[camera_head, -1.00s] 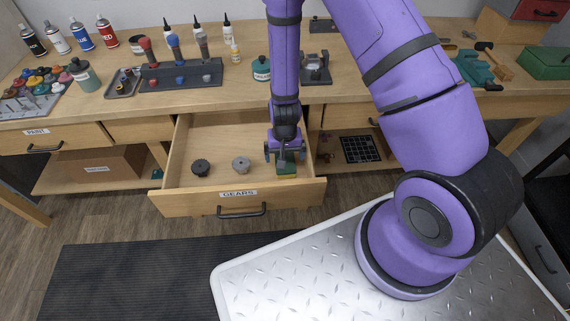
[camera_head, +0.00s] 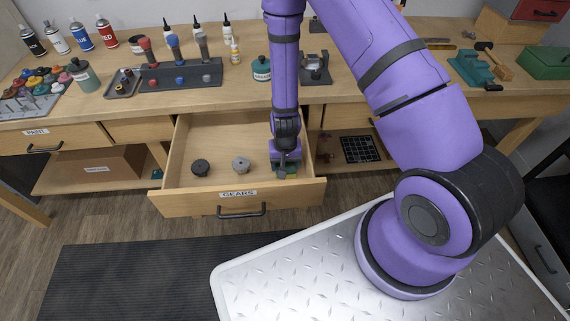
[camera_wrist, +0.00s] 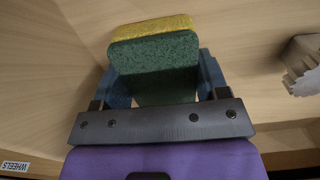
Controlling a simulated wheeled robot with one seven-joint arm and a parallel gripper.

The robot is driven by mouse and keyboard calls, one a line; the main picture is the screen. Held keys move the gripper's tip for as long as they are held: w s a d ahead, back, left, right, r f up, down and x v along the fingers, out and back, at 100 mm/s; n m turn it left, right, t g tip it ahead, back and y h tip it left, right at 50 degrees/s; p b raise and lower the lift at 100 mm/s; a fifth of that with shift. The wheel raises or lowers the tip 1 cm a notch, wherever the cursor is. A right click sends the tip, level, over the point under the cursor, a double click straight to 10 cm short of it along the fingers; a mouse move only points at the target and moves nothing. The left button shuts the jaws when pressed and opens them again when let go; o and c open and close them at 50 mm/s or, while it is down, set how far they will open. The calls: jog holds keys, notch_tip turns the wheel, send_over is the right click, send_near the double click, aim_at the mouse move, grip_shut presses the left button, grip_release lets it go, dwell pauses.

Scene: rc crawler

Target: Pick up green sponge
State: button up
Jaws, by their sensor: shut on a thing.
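The green sponge (camera_wrist: 155,62) has a yellow layer on its far side and sits between the two fingers of my gripper (camera_wrist: 160,75) in the wrist view. The fingers are shut on its left and right sides. In the head view my gripper (camera_head: 286,168) is low inside the right end of the open gears drawer (camera_head: 182,188). Only a small green part of the sponge (camera_head: 292,176) shows there, mostly hidden by the gripper. I cannot tell whether the sponge touches the drawer floor.
The workbench (camera_head: 240,98) above holds bottles, a tool rack (camera_head: 180,74) and a green box (camera_head: 548,63).

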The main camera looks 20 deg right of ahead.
jog(key=shift+r, duration=0.1)
jog(key=shift+r, duration=4.9)
